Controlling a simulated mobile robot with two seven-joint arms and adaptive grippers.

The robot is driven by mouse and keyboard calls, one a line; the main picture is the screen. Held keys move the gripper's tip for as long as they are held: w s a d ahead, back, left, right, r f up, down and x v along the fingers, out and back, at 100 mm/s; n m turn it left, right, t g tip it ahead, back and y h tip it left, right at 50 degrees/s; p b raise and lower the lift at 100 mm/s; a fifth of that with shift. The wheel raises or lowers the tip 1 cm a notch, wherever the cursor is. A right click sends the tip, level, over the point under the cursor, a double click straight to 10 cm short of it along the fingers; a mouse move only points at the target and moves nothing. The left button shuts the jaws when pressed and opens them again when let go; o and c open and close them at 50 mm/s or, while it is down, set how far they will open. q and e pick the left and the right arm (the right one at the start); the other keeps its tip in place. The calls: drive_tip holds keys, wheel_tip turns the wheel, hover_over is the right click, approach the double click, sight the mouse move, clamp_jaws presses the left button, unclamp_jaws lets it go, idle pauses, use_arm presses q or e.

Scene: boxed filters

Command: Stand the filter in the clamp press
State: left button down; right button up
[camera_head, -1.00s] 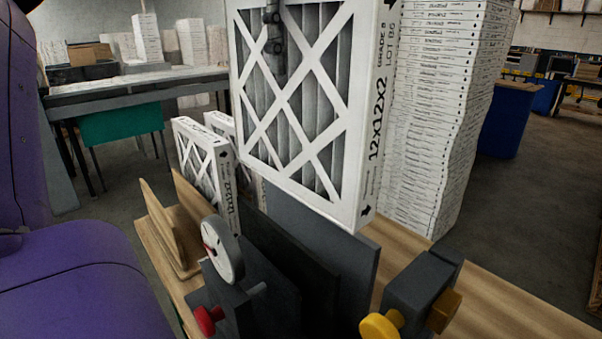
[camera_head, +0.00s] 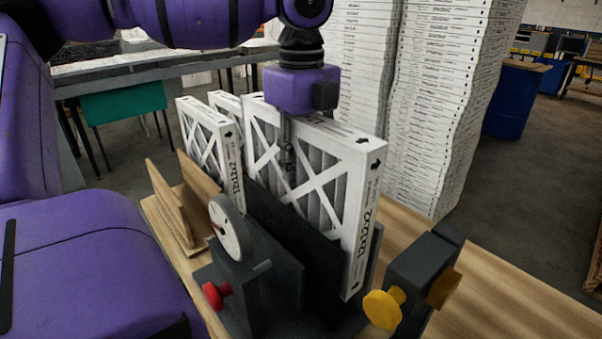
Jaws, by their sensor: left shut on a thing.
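The filter (camera_head: 345,190) is a white-framed pleated panel marked 12x12x2. It stands upright in the gap of the clamp press (camera_head: 325,280), between its dark plates, its lower part hidden by the near plate. Whether its bottom edge touches the press base cannot be seen. My left gripper (camera_head: 288,160) comes down from above and is shut on the filter's top edge, one finger showing on the near face. The press carries a round dial (camera_head: 226,228), a red knob (camera_head: 216,295) and yellow knobs (camera_head: 383,309). My right gripper is not in view.
More filters (camera_head: 206,140) stand in a wooden rack (camera_head: 172,215) left of the press. Tall stacks of white boxes (camera_head: 425,110) rise behind. The wooden bench top (camera_head: 500,290) is clear at right.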

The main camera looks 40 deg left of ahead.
use_arm(q)
drive_tip(key=shift+f, duration=1.55)
drive_tip(key=shift+f, duration=0.55)
drive_tip(key=c, duration=1.2)
unclamp_jaws()
drive_tip(key=shift+r, duration=0.15)
wheel_tip(320, 180, up, 13)
